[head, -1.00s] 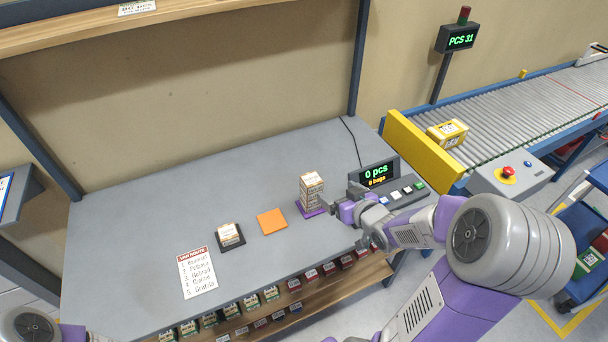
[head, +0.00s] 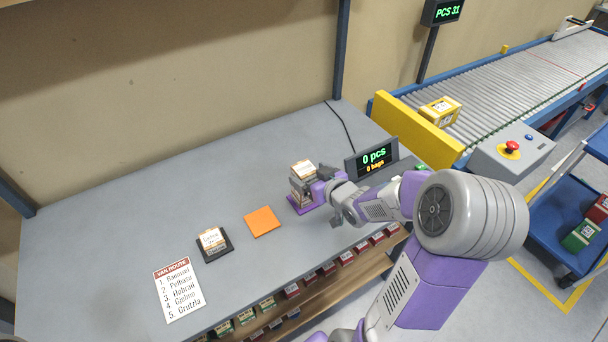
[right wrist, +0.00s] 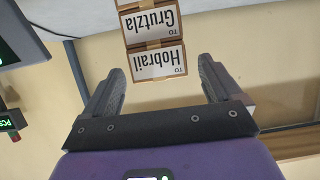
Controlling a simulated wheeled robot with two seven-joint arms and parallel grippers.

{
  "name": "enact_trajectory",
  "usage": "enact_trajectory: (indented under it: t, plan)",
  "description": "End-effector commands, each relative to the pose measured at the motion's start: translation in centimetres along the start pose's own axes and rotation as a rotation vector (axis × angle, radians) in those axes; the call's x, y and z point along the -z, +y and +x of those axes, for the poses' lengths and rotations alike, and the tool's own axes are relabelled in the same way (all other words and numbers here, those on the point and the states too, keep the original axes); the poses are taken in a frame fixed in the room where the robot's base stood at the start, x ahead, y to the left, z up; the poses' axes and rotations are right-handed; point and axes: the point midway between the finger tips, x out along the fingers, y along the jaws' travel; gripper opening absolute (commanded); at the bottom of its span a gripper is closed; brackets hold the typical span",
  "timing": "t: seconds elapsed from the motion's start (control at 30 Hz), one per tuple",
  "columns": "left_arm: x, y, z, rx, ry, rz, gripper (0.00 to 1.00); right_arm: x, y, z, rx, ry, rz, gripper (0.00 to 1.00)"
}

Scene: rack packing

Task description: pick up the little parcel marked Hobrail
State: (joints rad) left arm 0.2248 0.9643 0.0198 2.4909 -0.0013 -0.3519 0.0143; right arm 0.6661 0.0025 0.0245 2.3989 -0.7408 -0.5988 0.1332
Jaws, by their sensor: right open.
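The parcel marked Hobrail (right wrist: 157,62) is a small brown box with a white label, upside down in the right wrist view. It adjoins a parcel marked Grutzla (right wrist: 150,20) in the same stack. In the head view the stack (head: 303,169) stands on a purple pad (head: 297,208); its labels are too small to read there. My right gripper (head: 311,186) is at the stack, partly hiding it. In the right wrist view its open fingers (right wrist: 161,78) point at the Hobrail parcel, with nothing clearly held. My left gripper is out of view.
A labelled parcel (head: 211,238) lies on a black pad left of an empty orange pad (head: 262,221). A route list (head: 180,290) lies at the front left. A counter display (head: 373,158) stands right of the stack. Small boxes fill the shelf below. The back left table is clear.

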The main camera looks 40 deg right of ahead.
Motion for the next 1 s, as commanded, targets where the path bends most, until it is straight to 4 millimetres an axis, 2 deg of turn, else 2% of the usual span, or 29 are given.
enact_trajectory:
  t: [0.1, 0.2, 0.5, 0.87, 1.0]
  plan:
    - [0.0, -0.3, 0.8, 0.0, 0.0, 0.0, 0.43, 0.1, 0.0, 2.0, 0.002, 0.0, 0.0, 0.92]
    - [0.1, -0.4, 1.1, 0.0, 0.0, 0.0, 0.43, 0.1, 0.0, 3.1, 0.002, -0.002, 0.0, 0.92]
    - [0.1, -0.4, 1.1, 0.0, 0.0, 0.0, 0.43, 0.4, 0.0, 3.5, 0.0, 0.0, -0.001, 0.92]
    - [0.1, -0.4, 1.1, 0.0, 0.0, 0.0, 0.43, 0.3, 0.0, 3.5, 0.0, -0.001, -0.001, 0.36]
    - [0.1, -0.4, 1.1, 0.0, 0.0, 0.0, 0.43, 0.4, 0.0, 3.5, 0.0, 0.0, -0.001, 0.34]
